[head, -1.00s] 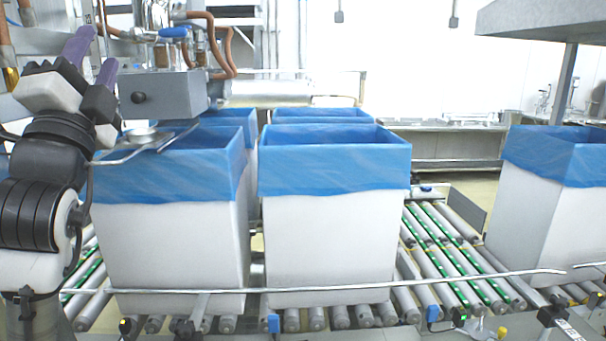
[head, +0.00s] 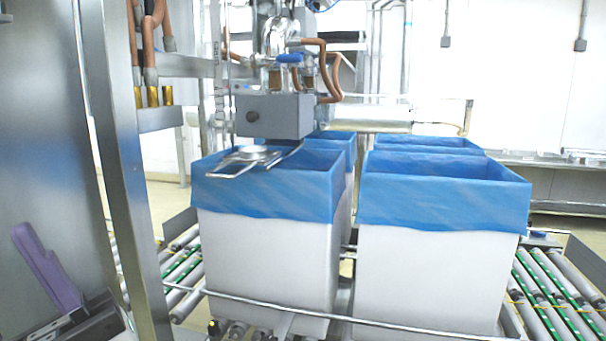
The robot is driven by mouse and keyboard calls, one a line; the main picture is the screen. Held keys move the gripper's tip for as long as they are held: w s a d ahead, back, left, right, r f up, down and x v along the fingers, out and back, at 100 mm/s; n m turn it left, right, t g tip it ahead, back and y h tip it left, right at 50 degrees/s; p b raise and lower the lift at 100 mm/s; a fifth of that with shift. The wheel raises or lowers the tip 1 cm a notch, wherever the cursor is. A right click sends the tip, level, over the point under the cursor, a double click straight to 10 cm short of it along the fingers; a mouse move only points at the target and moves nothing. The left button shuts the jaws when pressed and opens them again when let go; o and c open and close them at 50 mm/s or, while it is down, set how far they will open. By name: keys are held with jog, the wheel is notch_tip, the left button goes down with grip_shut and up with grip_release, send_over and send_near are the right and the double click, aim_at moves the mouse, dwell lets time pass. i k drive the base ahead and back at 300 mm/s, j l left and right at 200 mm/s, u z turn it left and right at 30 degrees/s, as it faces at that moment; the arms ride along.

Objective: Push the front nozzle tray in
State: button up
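My gripper (head: 47,268) shows only at the lower left edge, with one purple finger in view. It is well left of the tray and not touching it. The other finger is out of view or hidden, so I cannot tell whether the gripper is open.
A steel post (head: 120,170) and panel stand at the left, between my gripper and the tray in the picture. A second blue-lined box (head: 430,275) stands on the roller conveyor (head: 545,285) at right. A metal guide rail (head: 265,304) runs in front of the boxes.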

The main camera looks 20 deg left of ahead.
aim_at(243, 163)
jog(key=i+l+u, duration=0.15)
jog(key=l+u, duration=0.2)
jog(key=l, duration=0.2)
jog(key=l+u, duration=0.35)
jog(key=l, duration=0.25)
jog(key=i+u, duration=0.2)
jog(key=u, duration=0.2)
jog(key=i+j+u, duration=0.2)
jog(key=j, duration=0.1)
